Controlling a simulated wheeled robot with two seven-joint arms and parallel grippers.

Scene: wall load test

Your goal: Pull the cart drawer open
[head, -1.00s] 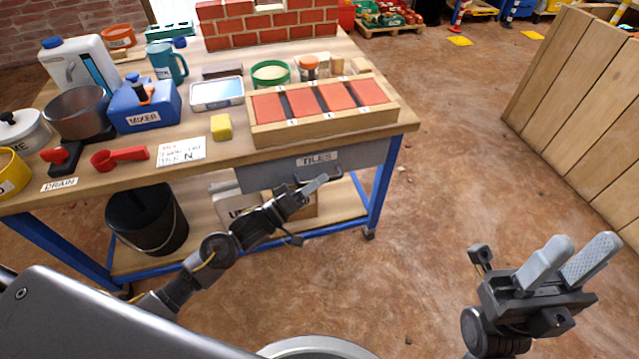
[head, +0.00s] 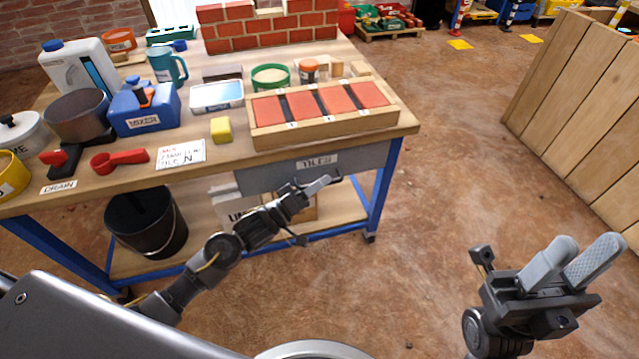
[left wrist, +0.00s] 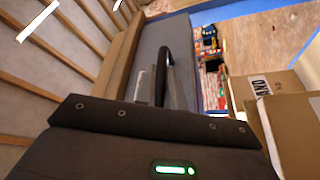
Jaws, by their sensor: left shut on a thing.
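The cart drawer's grey front (head: 275,178), labelled TILES, sits under the right part of the cart top (head: 200,172). It looks nearly closed; how far it stands out is hard to tell. My left gripper (head: 318,186) is at the drawer front and shut on the dark bar handle. In the left wrist view, the black handle (left wrist: 161,75) stands off the grey drawer front (left wrist: 178,35), between my fingers (left wrist: 160,90). The fingers partly hide the handle. My right gripper (head: 585,258) is open and empty over the floor, far right of the cart.
A wooden tray of red tiles (head: 325,135) stands on the cart top above the drawer. A black bucket (head: 145,220) and boxes (left wrist: 270,90) stand on the lower shelf. A wooden panel wall (head: 580,110) stands at right. The floor before the cart is clear.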

